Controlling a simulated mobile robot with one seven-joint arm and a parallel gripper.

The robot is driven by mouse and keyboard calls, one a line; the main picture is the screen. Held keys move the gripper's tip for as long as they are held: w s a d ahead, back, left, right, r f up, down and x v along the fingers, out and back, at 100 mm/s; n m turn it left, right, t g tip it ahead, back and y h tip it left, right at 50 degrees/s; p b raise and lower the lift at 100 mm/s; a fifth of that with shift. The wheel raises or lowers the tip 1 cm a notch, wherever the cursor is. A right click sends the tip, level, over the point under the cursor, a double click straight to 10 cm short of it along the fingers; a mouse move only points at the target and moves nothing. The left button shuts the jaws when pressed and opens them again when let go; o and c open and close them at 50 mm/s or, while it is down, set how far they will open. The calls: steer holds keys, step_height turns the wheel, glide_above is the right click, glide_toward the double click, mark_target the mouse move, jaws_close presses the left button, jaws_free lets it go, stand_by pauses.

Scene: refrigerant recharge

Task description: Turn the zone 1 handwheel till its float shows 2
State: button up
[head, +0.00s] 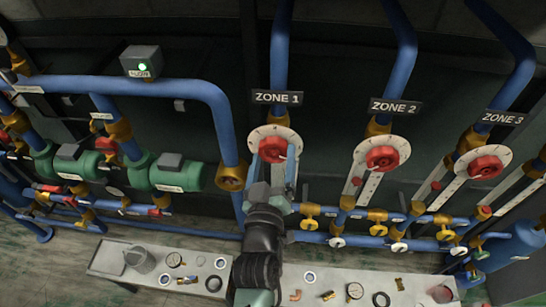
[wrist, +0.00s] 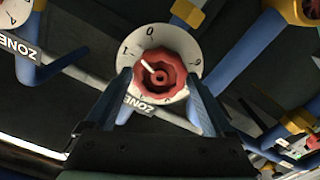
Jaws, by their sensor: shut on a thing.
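The zone 1 handwheel (head: 272,147) is red and sits on a round white dial (head: 294,137) under the ZONE 1 sign (head: 277,97). In the wrist view the red wheel (wrist: 160,82) is in the middle, and its white mark (wrist: 148,66) points up and left, roughly towards the dial's 1. My gripper (head: 273,158) is shut on the handwheel, with one finger on either side of it. The zone 1 float and its scale are hidden behind my gripper and arm in the head view, so I cannot read the float.
The zone 2 handwheel (head: 382,156) and zone 3 handwheel (head: 486,164) stand to the right, with white scales below them. Blue pipes and small yellow valves run close below. Green pumps (head: 176,173) are at the left. A low bench (head: 330,276) below holds loose fittings and gauges.

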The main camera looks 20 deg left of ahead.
steer(key=n, duration=0.4)
steer(key=shift+p, duration=0.35)
steer(key=n, duration=0.3)
steer(key=shift+n+p, duration=0.3)
steer(key=shift+p, duration=0.05)
steer(key=shift+n, duration=0.6)
steer(key=n, duration=0.4)
steer(key=shift+n, duration=0.4)
steer(key=o, duration=1.3)
steer(key=shift+c, duration=0.2)
steer(key=shift+s, duration=0.1)
